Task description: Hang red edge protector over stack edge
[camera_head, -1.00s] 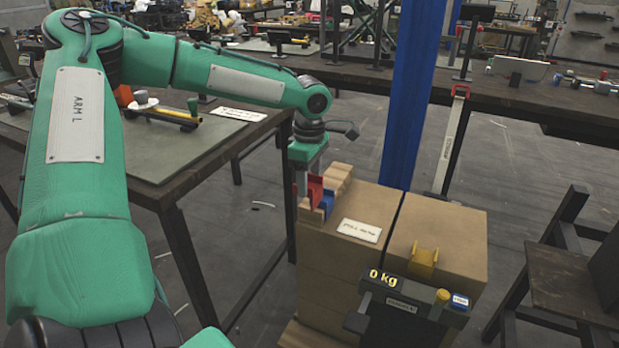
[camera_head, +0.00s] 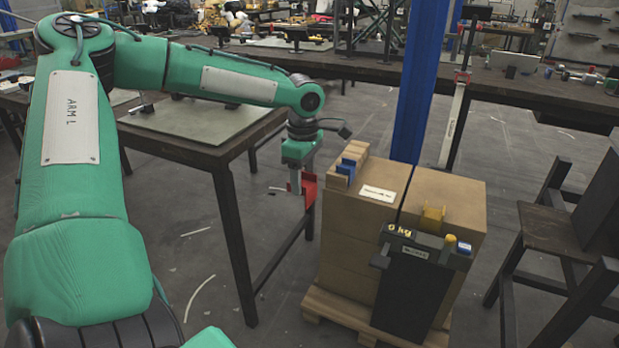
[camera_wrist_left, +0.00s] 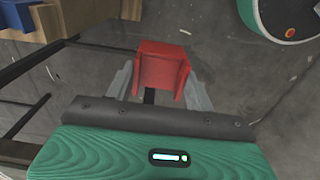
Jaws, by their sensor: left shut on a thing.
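The red edge protector (camera_head: 309,188) is in my left gripper (camera_head: 301,190), which is shut on it. In the head view they hang in the air just left of the cardboard box stack (camera_head: 345,230), apart from it. In the left wrist view the protector (camera_wrist_left: 162,69) sits between the two grey fingers (camera_wrist_left: 155,90), its angled inside showing. A blue edge protector (camera_head: 346,168) rests at the stack's top left edge, beside cardboard pieces (camera_head: 355,149). My right gripper is out of view.
The stack stands on a wooden pallet (camera_head: 345,312). A dark device with a "kg" display (camera_head: 410,250) is at its front. A blue post (camera_head: 412,85) rises behind. A dark table (camera_head: 215,150) stands at left, a wooden chair (camera_head: 560,225) at right.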

